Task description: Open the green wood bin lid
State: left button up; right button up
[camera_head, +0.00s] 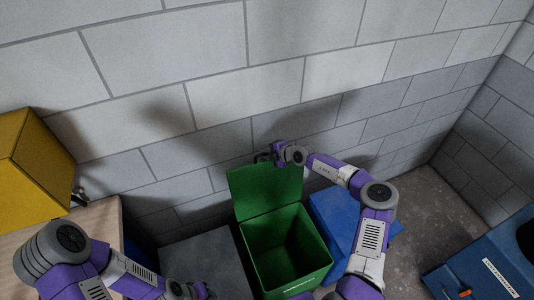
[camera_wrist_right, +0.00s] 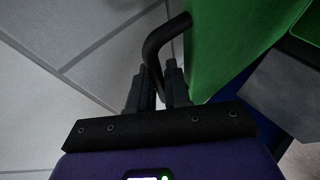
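The green bin (camera_head: 325,262) stands open by the wall, and its inside looks empty. Its green lid (camera_head: 262,190) is raised about upright at the back edge, and it fills the upper right of the right wrist view (camera_wrist_right: 235,45). My right gripper (camera_head: 264,156) is at the lid's top edge. In the right wrist view its two dark fingers (camera_wrist_right: 157,88) close on either side of a bent black bar handle (camera_wrist_right: 165,38) beside the lid. My left arm comes in at the lower left; its gripper (camera_head: 203,291) is small and dim at the bottom edge.
A grey box (camera_head: 205,262) stands left of the bin and a blue bin (camera_head: 333,215) right of it. A yellow box (camera_head: 35,165) sits on a wooden top (camera_head: 95,235) at left. A larger blue container (camera_head: 485,265) is at lower right. Bare floor (camera_head: 425,205) shows between the blue ones.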

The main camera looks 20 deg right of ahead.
jog(key=o, duration=0.3)
jog(key=shift+f, duration=0.1)
jog(key=shift+o, duration=0.2)
jog(key=shift+d, duration=0.1)
jog(key=v, duration=0.7)
jog(key=shift+r, duration=0.3)
jog(key=shift+s, duration=0.1)
